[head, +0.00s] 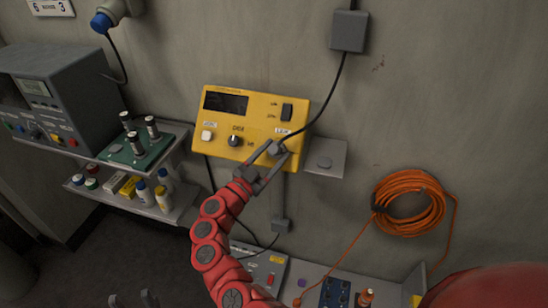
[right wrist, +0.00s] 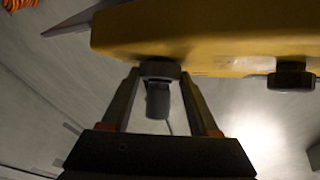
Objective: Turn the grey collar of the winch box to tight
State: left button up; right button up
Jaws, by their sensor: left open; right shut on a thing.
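The yellow winch box (head: 265,120) hangs on the wall in the middle of the head view. Its grey collar (head: 278,149) is at the lower right of the front, with a cable leading up from there. My right gripper (head: 270,152) is shut on the collar. In the right wrist view the two fingers stand on either side of the dark collar (right wrist: 160,69), at the yellow face (right wrist: 215,40). The collar's mark and label are too small to read. My left gripper (head: 134,299) is open and empty at the bottom edge, far from the box.
The box also has a dark screen (head: 226,102), a white button (head: 207,135), a black knob (head: 234,140) and a rocker switch (head: 287,111). A grey wall shelf (head: 332,150) sits to its right. An orange cable coil (head: 410,203) hangs further right. A loaded shelf (head: 185,205) stands left.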

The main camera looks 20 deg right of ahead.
jog(key=shift+w+m+g+h+b, duration=0.1)
jog(key=shift+m+g+h+b, duration=0.35)
jog(key=shift+m+g, duration=0.95)
jog(key=o, duration=1.4)
jog(key=shift+c, duration=0.2)
